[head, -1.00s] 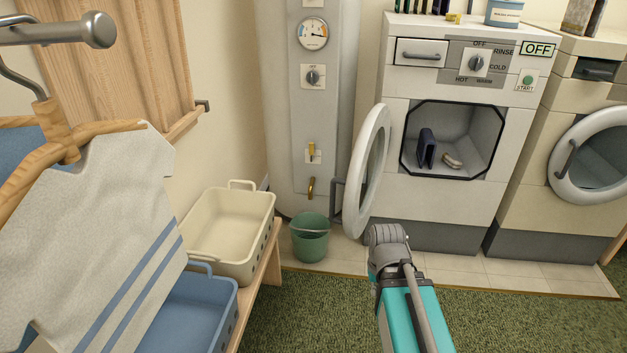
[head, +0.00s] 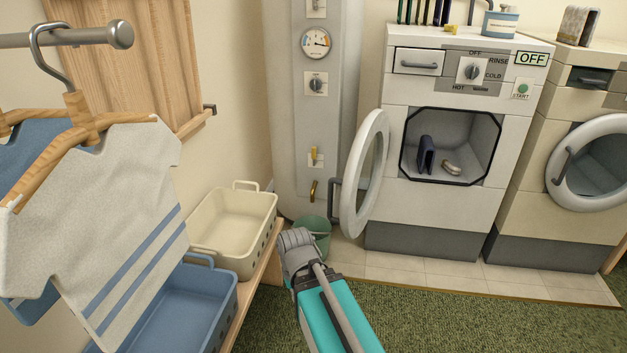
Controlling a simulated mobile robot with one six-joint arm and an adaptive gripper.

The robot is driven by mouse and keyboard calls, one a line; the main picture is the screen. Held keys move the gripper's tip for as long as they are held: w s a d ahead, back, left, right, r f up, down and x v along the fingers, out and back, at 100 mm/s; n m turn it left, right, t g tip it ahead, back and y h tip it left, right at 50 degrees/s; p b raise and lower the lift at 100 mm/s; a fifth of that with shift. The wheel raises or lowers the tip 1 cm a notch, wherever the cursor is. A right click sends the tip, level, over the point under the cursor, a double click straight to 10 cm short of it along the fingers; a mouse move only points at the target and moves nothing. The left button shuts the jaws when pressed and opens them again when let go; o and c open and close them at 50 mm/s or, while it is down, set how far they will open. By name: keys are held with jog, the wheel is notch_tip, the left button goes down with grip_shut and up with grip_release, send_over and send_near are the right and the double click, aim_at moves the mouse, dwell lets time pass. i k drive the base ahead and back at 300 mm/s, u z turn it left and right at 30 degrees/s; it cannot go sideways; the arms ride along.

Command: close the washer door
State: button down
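The washer (head: 440,215) stands at the back, right of centre in the head view. Its round door (head: 376,150) with a white rim and glass is swung open to the left, with a grey handle (head: 335,200) on its outer side. The washer's opening (head: 480,135) is uncovered and holds a dark blue folded thing (head: 426,155) and a small pale piece (head: 452,168). My teal and grey arm reaches up from the bottom edge. Its grey end, my gripper (head: 297,246), is low and left of the door, apart from it. Its fingers cannot be made out.
A green bucket (head: 316,230) stands partly behind my gripper. A cream basket (head: 232,225) and a blue basket (head: 190,310) sit on a wooden bench at left. Hung shirts (head: 120,200) are at far left. Green carpet (head: 450,325) lies clear at right.

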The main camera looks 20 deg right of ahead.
aim_at(351, 225)
jog(key=u, duration=0.15)
jog(key=k, duration=0.85)
jog(key=z, duration=1.05)
jog(key=i, duration=1)
